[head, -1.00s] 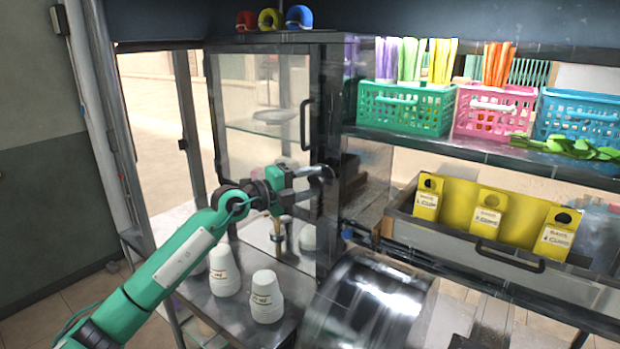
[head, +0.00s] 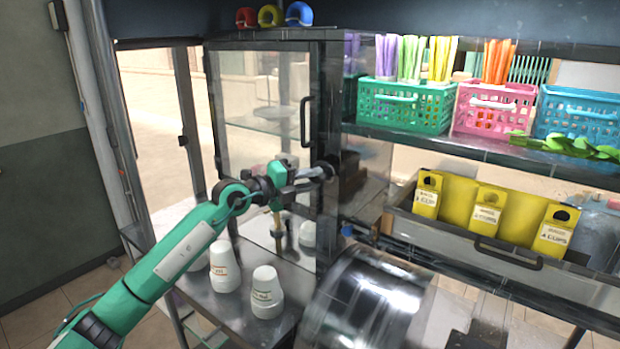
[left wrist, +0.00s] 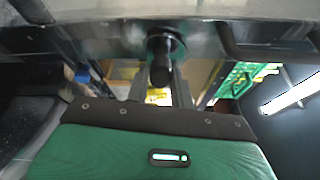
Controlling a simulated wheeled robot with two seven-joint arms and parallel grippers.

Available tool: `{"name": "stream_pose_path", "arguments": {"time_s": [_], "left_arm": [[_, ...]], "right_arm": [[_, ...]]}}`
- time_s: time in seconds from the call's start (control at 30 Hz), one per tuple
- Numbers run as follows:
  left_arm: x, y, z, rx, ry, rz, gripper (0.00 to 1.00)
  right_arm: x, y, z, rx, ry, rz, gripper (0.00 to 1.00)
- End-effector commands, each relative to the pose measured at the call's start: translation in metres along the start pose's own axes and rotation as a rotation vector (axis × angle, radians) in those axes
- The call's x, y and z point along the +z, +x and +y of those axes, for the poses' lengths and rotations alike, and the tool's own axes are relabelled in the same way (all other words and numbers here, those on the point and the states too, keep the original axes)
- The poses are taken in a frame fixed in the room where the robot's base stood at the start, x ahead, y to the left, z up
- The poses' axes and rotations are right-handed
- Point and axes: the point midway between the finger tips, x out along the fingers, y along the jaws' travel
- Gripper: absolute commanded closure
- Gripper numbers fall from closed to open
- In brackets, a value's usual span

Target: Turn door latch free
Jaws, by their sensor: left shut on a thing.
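The glass cabinet door (head: 262,110) has a dark frame and a black bar handle (head: 305,122), and it looks closed. My left gripper (head: 322,172) reaches from the left to the door's right frame post, below the handle. In the left wrist view, a dark round latch knob (left wrist: 160,62) on a metal frame lies between the two fingers, and my left gripper (left wrist: 160,88) is shut on it. In the head view the fingers largely hide the latch. My right gripper is not in view.
Stacked white cups (head: 266,293) stand on the metal counter below my left arm. A shiny metal drum (head: 365,300) is to the right. A drawer with yellow tags (head: 488,212) and coloured baskets (head: 405,106) are further right.

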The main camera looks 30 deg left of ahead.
Motion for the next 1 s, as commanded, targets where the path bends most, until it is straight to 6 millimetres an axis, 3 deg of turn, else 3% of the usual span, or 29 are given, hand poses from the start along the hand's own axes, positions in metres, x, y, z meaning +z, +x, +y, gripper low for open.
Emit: {"name": "stream_pose_path", "arguments": {"time_s": [0.23, 0.47, 1.0], "left_arm": [[0.0, 0.0, -0.003, 0.076, 0.181, 0.011, 0.99], [-0.001, 0.0, -0.003, 0.158, 0.385, 0.02, 0.99], [-0.003, 0.001, -0.001, 0.354, 0.859, 0.043, 0.99]], "right_arm": [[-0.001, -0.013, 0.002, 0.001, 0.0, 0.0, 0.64], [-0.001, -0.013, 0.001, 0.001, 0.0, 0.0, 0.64], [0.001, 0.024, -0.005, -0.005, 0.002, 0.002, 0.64]]}}
